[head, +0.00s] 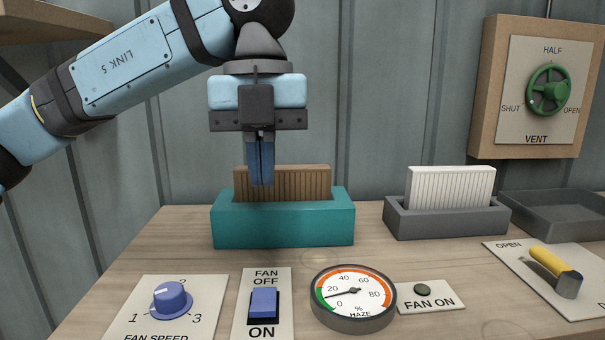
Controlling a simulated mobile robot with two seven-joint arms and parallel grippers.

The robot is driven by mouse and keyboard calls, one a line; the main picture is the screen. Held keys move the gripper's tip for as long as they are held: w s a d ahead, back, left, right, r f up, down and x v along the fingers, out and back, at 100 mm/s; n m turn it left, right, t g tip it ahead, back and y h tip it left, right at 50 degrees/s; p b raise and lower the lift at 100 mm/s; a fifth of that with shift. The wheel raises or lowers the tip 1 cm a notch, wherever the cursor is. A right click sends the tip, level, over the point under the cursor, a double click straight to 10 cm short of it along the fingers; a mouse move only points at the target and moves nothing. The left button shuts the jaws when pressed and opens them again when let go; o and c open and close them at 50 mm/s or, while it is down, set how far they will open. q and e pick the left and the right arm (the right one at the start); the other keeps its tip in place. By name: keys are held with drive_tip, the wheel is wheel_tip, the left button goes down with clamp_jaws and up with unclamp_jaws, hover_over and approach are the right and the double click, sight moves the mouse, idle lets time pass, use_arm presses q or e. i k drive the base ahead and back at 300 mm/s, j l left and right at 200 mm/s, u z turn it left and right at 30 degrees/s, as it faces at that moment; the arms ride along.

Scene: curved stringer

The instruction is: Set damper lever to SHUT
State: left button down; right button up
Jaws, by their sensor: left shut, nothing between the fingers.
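The damper lever (555,260) has a yellow handle on a grey metal arm and sits on a white plate (510,258) at the lower right. The plate reads OPEN at its upper left, and the handle leans toward that side. The picture's right edge cuts off the plate, and no SHUT mark shows on the visible part. My left gripper (260,183) is shut and empty, pointing down in front of a brown pleated filter in a teal holder. It is far to the left of the lever. My right gripper is not in view.
The teal holder (283,226), a grey holder (445,222) with a white filter (450,188), and a grey tray (560,222) stand behind. A fan knob (171,299), switch (264,304), haze gauge (352,298) and dark lamp (422,290) line the front. A green vent wheel (549,90) hangs upper right.

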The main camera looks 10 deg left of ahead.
sight(569, 282)
drive_tip(key=k, duration=1)
